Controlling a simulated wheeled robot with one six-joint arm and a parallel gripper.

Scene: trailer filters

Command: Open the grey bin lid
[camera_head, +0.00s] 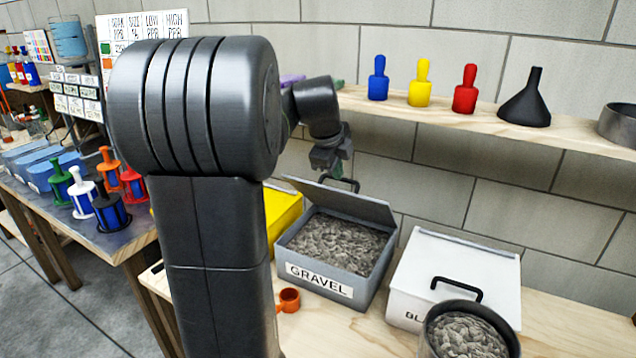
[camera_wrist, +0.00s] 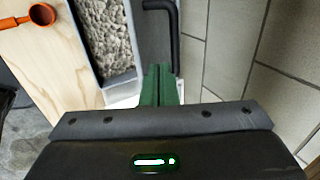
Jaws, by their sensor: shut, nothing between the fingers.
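The grey bin (camera_head: 327,272), labelled GRAVEL, stands on the wooden table and is full of grey gravel (camera_head: 338,243). Its grey lid (camera_head: 345,201) is raised and tilted back toward the wall, with a black handle (camera_head: 341,183) on it. My gripper (camera_head: 341,170) is above the lid near the handle; whether it touches cannot be told. In the wrist view the green fingers of my gripper (camera_wrist: 160,75) are together and empty. The black handle (camera_wrist: 174,35) shows just beyond them, beside the lid (camera_wrist: 153,45), with the gravel (camera_wrist: 114,40) to the left.
A white bin (camera_head: 450,275) with a shut lid stands to the right, with a bucket of gravel (camera_head: 466,335) in front. A yellow bin (camera_head: 283,212) is at the left. An orange scoop (camera_head: 288,298) lies in front. A shelf (camera_head: 450,108) overhangs behind.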

